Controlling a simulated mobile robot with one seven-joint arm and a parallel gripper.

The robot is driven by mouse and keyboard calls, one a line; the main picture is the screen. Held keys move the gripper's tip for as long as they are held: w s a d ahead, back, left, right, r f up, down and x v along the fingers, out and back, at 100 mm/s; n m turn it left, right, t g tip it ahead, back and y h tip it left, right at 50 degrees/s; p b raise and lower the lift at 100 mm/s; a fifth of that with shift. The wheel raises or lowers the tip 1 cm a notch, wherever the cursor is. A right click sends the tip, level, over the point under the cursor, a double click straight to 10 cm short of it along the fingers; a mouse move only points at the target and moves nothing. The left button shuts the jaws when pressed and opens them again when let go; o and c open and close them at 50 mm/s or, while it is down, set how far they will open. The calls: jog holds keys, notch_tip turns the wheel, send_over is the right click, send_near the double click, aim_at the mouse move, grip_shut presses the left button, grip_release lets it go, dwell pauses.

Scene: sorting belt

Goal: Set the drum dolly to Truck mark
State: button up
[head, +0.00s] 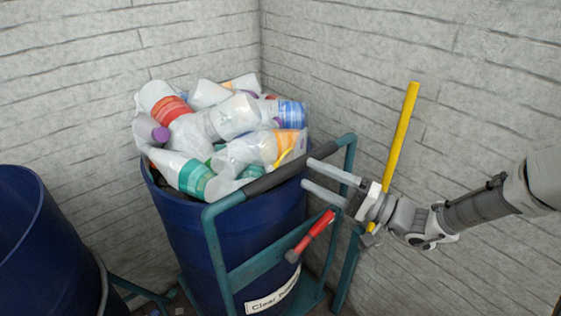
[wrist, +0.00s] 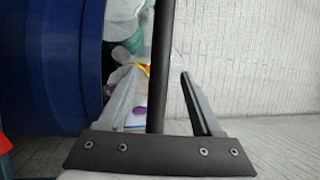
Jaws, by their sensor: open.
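The drum dolly is a teal frame (head: 216,250) with a dark grip bar (head: 270,180) across its top. It carries a blue drum (head: 180,225) heaped with plastic bottles and labelled "Clear P...", the rest unreadable. My gripper (head: 307,174) is open at the right part of the grip bar, fingers pointing left. In the wrist view the grip bar (wrist: 160,60) runs between my two spread fingers (wrist: 158,76), with a gap to the right finger. The blue drum (wrist: 55,60) fills the left of that view. No Truck mark is visible.
A red-handled lever (head: 313,234) sits on the dolly's near side. A yellow pole (head: 402,130) rises behind my gripper. Another blue drum (head: 25,250) stands at the left. Grey block walls (head: 350,50) meet in a corner close behind the dolly.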

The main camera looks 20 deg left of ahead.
jog(key=x, duration=0.8)
jog(key=shift+a, duration=0.25)
grip_shut()
dwell(1.0)
